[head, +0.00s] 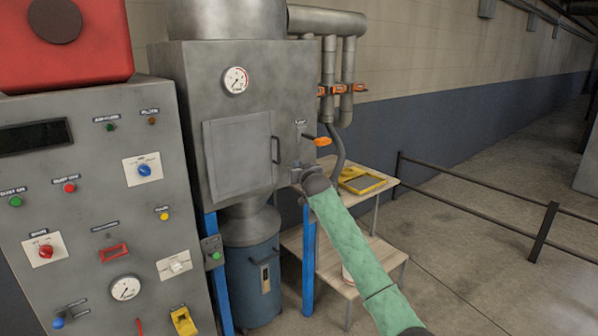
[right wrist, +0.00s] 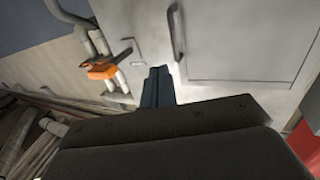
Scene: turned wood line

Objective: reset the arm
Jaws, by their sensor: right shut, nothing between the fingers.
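My right arm, in a green sleeve, reaches in from the bottom right of the head view. Its gripper (head: 297,176) is beside the right edge of the grey cabinet (head: 290,90), below an orange-handled lever (head: 322,142). In the right wrist view the fingers (right wrist: 157,75) are together and empty, pointing at the cabinet front. The orange lever (right wrist: 101,70) is to their left, and the door handle (right wrist: 177,30) is above them to the right. The gripper looks apart from both, though contact with the cabinet cannot be told. My left gripper is not in view.
A control panel (head: 85,215) with knobs and buttons stands at left. A blue drum (head: 254,280) sits under the cabinet between blue legs. A dark railing (head: 470,209) borders open floor at right.

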